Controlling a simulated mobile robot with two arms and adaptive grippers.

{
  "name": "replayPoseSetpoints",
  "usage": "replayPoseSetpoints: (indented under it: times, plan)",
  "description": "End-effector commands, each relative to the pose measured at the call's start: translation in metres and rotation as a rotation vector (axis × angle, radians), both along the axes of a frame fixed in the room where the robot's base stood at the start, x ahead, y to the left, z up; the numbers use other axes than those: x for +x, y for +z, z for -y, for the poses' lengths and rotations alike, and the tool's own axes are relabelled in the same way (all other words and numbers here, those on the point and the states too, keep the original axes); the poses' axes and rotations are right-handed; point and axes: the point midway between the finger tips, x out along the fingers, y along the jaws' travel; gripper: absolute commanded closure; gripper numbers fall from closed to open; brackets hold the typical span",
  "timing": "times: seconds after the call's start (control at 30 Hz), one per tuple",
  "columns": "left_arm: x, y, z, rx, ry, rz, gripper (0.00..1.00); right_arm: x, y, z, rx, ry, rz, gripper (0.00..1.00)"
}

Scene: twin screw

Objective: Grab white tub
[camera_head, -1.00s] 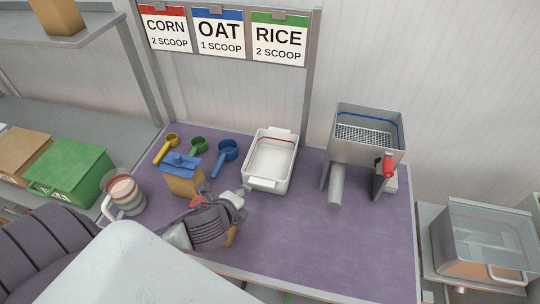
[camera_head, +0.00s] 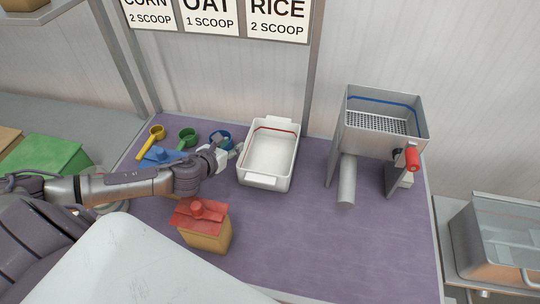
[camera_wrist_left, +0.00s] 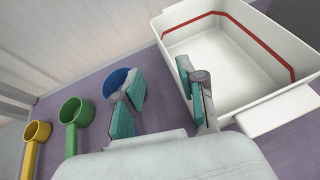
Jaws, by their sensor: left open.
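The white tub (camera_head: 265,182) stands empty on the purple table, with a red line around its inside. It also shows at the upper right of the left wrist view (camera_wrist_left: 222,75). My left gripper (camera_head: 226,150) is open at the tub's left side. In the left wrist view, its two fingers (camera_wrist_left: 163,100) stand apart, the right one overlapping the tub's left wall and the left one over the blue scoop. I cannot tell whether the fingers touch the tub. My right gripper is not in view.
Yellow (camera_head: 151,138), green (camera_head: 186,138) and blue (camera_head: 220,139) scoops lie left of the tub. A box with a red lid (camera_head: 205,228) stands in front of my left arm. A metal hopper (camera_head: 385,120) stands to the right. The table's front right is clear.

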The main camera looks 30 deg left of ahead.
Motion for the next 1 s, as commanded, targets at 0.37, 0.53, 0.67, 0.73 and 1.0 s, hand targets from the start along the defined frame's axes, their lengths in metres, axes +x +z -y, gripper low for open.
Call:
replayPoseSetpoints:
  times: [0.37,0.53,0.67,0.73,1.0]
  plan:
    - [0.042,-0.019,-0.001,-0.002,0.0,0.0,0.6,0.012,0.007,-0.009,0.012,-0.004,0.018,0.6]
    - [0.059,-0.027,0.002,-0.005,0.003,0.0,0.6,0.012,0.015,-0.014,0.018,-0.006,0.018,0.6]
    - [0.075,-0.037,0.002,-0.004,0.002,0.0,0.6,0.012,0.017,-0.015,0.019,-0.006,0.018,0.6]
    - [0.082,-0.04,0.002,-0.004,0.002,0.0,0.6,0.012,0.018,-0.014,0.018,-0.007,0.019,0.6]
    - [0.086,-0.044,0.001,-0.002,0.0,-0.001,0.6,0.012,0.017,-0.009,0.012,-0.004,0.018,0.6]
